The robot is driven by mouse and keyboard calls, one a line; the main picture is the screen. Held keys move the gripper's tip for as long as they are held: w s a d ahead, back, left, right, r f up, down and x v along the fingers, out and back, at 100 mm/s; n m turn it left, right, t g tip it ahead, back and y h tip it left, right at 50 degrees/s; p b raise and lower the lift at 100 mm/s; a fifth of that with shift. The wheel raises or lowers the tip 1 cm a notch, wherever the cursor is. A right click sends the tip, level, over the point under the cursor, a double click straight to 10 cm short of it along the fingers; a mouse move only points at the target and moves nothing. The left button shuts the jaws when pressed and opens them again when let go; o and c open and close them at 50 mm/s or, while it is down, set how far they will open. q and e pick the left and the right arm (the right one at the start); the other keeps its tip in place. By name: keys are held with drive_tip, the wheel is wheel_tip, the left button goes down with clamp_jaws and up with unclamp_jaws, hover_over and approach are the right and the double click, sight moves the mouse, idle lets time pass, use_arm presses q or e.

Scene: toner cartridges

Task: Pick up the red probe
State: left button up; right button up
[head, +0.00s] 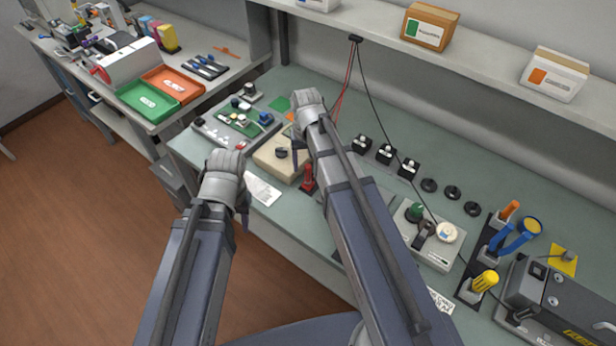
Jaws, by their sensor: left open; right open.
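A small red object (308,180), which may be the red probe or its holder, stands on the green-grey bench beside my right forearm, which partly covers it. A red cable (347,85) runs down from a black clip (356,39) under the shelf and passes behind my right gripper. My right gripper (307,98) is open over the bench, beyond the red object. My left gripper (226,160) is open near the front left edge of the bench, apart from the red object. Neither gripper visibly holds anything.
A beige device (270,160) with a black knob lies between the grippers. A green circuit board (238,117) sits behind it. Several black blocks and discs (385,153) stand right of my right arm. A grey station (418,247) and screwdrivers (510,211) are further right.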

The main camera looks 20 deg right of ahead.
sight(308, 175)
drive_tip(key=f+b, duration=0.4)
drive_tip(key=f, duration=0.1)
drive_tip(key=shift+s+d+b, duration=0.15)
drive_tip(key=shift+s+b, duration=0.15)
drive_tip(key=shift+b, duration=0.05)
clamp_jaws()
idle(0.3)
